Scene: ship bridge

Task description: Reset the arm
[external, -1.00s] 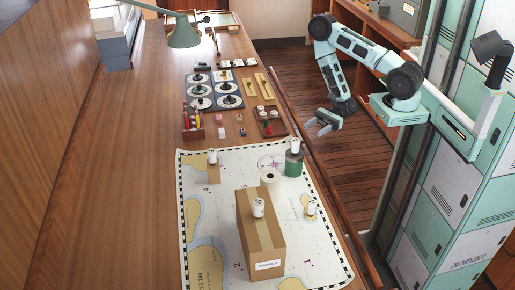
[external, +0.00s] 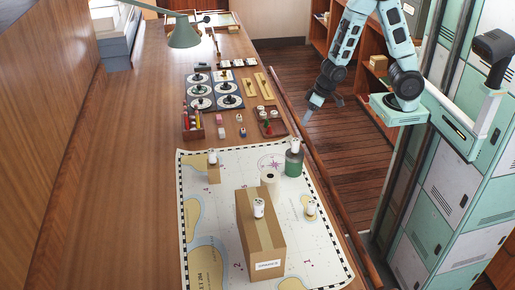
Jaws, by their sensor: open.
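My gripper (external: 311,112) is at the end of my raised, folded arm in the external view. It hangs over the gap to the right of the long wooden table, apart from everything on it. It is small and dark here, and I see nothing held in it. My arm's upper links rise out of the top of the picture, and the forearm comes down toward the table's right edge.
A chart (external: 222,222) lies on the table (external: 130,190), with a cardboard box (external: 262,225), a green jar (external: 293,164) and white-topped items. A lamp (external: 182,36), a pen holder (external: 194,128) and round dials stand farther back. Lockers (external: 440,190) are at right.

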